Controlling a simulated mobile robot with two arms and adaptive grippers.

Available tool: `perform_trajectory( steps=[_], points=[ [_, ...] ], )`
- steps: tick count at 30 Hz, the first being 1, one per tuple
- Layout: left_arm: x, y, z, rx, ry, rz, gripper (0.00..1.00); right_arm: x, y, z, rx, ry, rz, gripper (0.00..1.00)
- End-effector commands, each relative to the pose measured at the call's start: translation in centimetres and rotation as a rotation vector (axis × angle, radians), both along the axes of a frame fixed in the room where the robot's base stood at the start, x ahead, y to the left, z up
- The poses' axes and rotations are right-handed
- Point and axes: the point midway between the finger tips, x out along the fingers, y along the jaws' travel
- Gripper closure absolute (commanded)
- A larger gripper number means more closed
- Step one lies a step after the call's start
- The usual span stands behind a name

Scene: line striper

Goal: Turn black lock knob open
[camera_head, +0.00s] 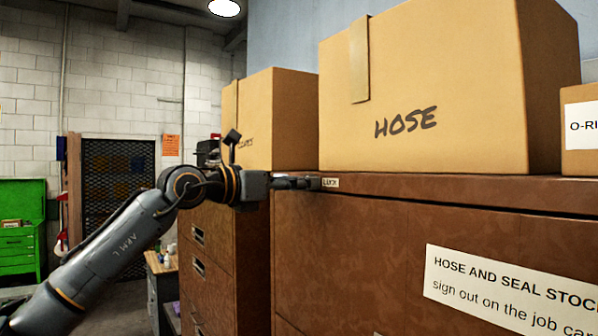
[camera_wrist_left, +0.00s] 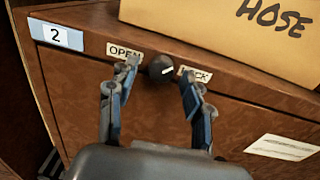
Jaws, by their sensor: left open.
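The black lock knob (camera_wrist_left: 159,68) is on the upper front of a brown cabinet (camera_wrist_left: 60,92), between an OPEN label (camera_wrist_left: 122,51) on its left and a LOCK label (camera_wrist_left: 203,76) on its right. A pale mark on the knob points right, towards the LOCK label. My left gripper (camera_wrist_left: 159,74) is open, one finger on each side of the knob; I cannot tell whether they touch it. In the head view the left gripper (camera_head: 312,183) reaches the cabinet top edge beside the LOCK label (camera_head: 330,182); the knob is hidden there. My right gripper is not in view.
A HOSE box (camera_head: 440,90) and another carton (camera_head: 275,120) stand on top of the cabinets, just above the gripper. A large white stock sign (camera_head: 510,287) is on the cabinet front. A drawer cabinet (camera_head: 235,260) stands to the left. A green cabinet (camera_head: 20,235) is farther back.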

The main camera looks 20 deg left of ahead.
Motion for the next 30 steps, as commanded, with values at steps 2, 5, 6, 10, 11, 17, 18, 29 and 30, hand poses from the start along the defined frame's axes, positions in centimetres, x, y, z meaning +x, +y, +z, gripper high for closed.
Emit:
perform_trajectory(
  steps=[2, 5, 6, 10, 11, 17, 18, 29, 30],
  points=[
    [0.35, -0.27, 0.08, -0.001, -0.001, 0.000, 0.50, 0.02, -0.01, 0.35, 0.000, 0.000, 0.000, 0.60],
    [0.49, -0.35, -0.02, 0.000, -0.001, 0.000, 0.50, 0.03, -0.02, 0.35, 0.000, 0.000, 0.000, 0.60],
    [0.51, -0.36, -0.05, 0.000, -0.001, 0.000, 0.50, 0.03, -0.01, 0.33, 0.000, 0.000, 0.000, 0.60],
    [0.48, -0.35, -0.07, 0.000, -0.001, 0.000, 0.50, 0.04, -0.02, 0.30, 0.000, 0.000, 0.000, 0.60],
    [0.48, -0.35, -0.07, 0.000, -0.001, 0.000, 0.50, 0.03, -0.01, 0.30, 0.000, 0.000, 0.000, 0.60],
    [0.47, -0.34, -0.05, 0.000, -0.001, 0.000, 0.90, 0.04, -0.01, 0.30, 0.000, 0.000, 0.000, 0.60],
    [0.47, -0.33, -0.05, 0.000, -0.001, 0.000, 0.99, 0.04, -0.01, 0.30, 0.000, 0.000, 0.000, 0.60],
    [0.45, -0.34, -0.15, -0.034, 0.025, 0.000, 1.00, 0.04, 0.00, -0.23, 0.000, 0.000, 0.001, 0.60],
    [0.45, -0.35, -0.17, -0.045, 0.034, 0.000, 1.00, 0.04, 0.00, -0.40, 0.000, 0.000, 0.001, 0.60]
  ],
)
